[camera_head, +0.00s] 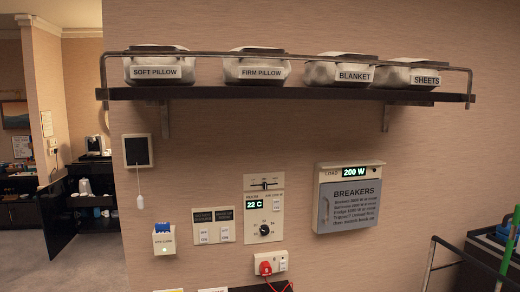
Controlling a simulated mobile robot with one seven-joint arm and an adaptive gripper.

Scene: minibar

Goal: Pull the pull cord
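The pull cord (140,201) hangs straight down the wall at the left, a thin line with a small white handle at its end. It comes from below a dark square unit with a pale frame (138,151). The handle hangs free, with nothing touching it. My gripper is not in view.
A dark rail shelf (290,94) with labelled bundles juts out above. Below the cord is a card holder (164,240) with a blue card. Switches, a thermostat (264,210) and a breakers box (347,198) are to the right. A cart (490,250) stands at lower right.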

